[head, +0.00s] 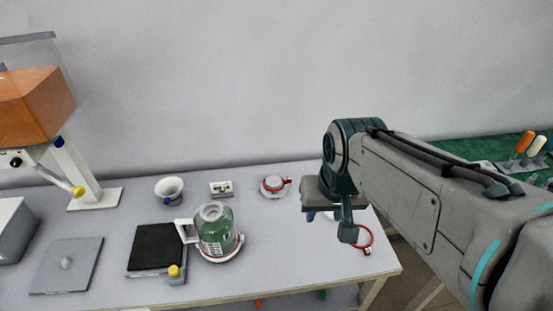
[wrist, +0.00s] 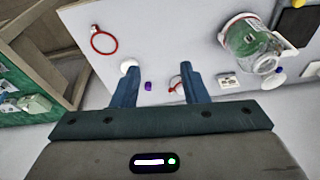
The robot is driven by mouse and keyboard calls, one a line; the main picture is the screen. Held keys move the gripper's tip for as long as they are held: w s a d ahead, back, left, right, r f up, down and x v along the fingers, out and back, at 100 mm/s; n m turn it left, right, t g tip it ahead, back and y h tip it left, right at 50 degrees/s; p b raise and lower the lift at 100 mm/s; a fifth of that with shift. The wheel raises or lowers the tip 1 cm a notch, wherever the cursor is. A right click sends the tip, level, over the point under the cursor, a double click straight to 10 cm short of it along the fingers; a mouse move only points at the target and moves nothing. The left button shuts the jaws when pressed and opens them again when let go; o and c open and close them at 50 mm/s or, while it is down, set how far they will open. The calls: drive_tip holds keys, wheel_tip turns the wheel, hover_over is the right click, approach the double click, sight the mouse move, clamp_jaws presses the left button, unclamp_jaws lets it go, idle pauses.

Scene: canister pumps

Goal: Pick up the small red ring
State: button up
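A thin red ring (head: 372,236) with a small tab lies on the table near its right edge. It is partly behind my gripper in the head view. In the wrist view this ring (wrist: 117,43) lies flat and whole at the upper left, beyond and left of the fingers. Another red ring (head: 273,183) sits on a white round piece farther back; it shows partly between the fingers in the wrist view (wrist: 174,84). My gripper (head: 348,235) is above the table's right part. Its fingers (wrist: 160,83) are apart with nothing held between them.
A glass jar (head: 214,232) with a white handle stands on the table (head: 115,215), left of my gripper. A black-topped scale (head: 155,247), white funnel (head: 169,188) and small white block (head: 221,188) are nearby. A white knob (wrist: 129,65) and purple cap (wrist: 148,87) lie near the fingers.

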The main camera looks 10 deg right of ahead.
drive_tip(key=w+m+b, duration=0.2)
drive_tip(key=w+m, duration=0.2)
drive_tip(key=w, duration=0.5)
drive_tip(key=m+g+b, duration=0.3)
drive_tip(key=m+b, duration=0.3)
drive_tip(key=m, duration=0.7)
hover_over(289, 177)
wheel_tip(289, 177, down, 11)
wheel_tip(289, 177, down, 14)
drive_tip(key=shift+r, duration=0.15)
clamp_jaws()
